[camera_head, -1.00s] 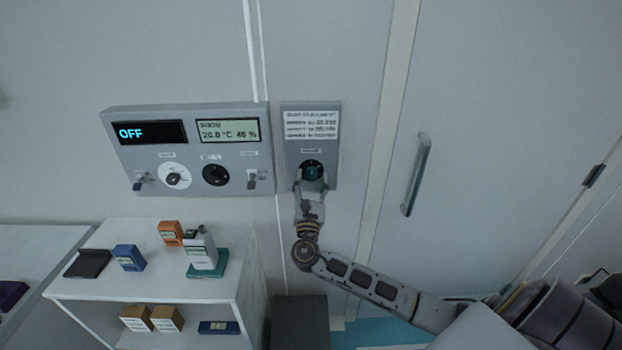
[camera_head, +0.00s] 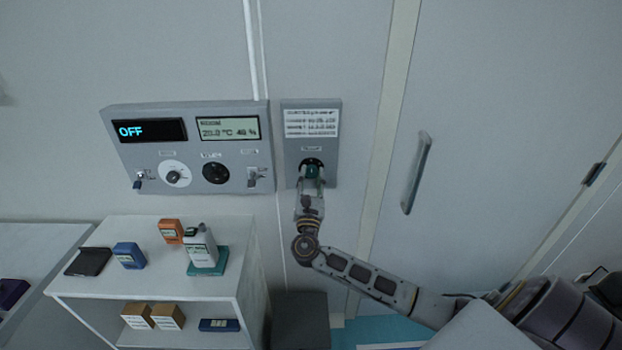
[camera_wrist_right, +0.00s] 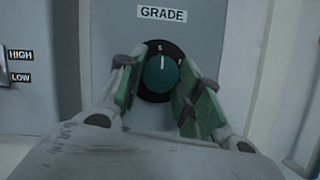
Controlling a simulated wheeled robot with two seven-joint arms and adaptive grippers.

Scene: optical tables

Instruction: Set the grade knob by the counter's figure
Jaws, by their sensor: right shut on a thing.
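The grade knob (camera_wrist_right: 160,74) is a dark teal knob on a black dial under a "GRADE" label in the right wrist view. Its white pointer line points straight up to a small mark at the top. In the head view the knob (camera_head: 312,169) sits low on the narrow grey panel (camera_head: 292,150), below a card of small, unreadable text. My right gripper (camera_wrist_right: 158,88) is shut on the knob, one green-padded finger on each side. A white-and-grey handheld device (camera_head: 201,250), possibly the counter, stands on a teal base on the shelf; its figure is unreadable. My left gripper is not in view.
A wider control panel (camera_head: 128,163) at left has an "OFF" display, a climate display, two dials and switches. A shelf unit (camera_head: 150,270) below holds several small boxes. A door handle (camera_head: 417,173) is to the right of my arm.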

